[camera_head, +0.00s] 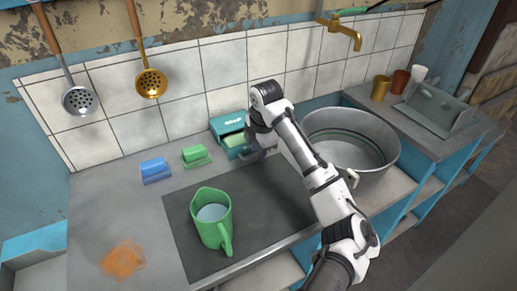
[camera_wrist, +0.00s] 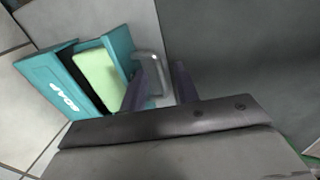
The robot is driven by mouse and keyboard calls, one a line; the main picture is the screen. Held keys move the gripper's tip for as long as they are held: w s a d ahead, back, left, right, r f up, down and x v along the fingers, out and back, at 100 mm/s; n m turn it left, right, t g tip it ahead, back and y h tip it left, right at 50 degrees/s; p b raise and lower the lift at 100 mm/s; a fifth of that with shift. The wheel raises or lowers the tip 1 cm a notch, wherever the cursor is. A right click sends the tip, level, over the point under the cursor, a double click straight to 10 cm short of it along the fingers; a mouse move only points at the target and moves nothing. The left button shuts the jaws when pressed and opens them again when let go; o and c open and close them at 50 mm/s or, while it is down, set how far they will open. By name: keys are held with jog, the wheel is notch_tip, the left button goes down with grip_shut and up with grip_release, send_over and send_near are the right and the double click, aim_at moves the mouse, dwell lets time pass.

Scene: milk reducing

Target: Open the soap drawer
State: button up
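The teal soap box (camera_head: 229,124) stands against the tiled wall at the back of the counter; its lettered face (camera_wrist: 62,84) shows in the wrist view. Its drawer (camera_wrist: 118,52) is pulled out part way, with a pale green soap bar (camera_wrist: 97,80) visible inside. A grey metal handle (camera_wrist: 150,66) is on the drawer's front. My gripper (camera_wrist: 160,84) is at the drawer front, its two fingers apart, with part of the handle showing between them. One finger hides the handle's lower part, and I cannot tell whether it touches. The head view shows my gripper (camera_head: 257,153) beside the box.
A green jug (camera_head: 211,222) stands on the dark mat in front. Blue (camera_head: 155,169) and green (camera_head: 195,156) sponges lie left of the box. A large metal basin (camera_head: 350,142) is right of my arm.

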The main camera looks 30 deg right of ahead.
notch_tip(320, 180, up, 14)
jog(key=s, duration=0.2)
jog(key=shift+s+f+b, duration=0.2)
jog(key=shift+s+b, duration=0.15)
jog(key=shift+b, duration=0.1)
jog(key=shift+a, duration=0.1)
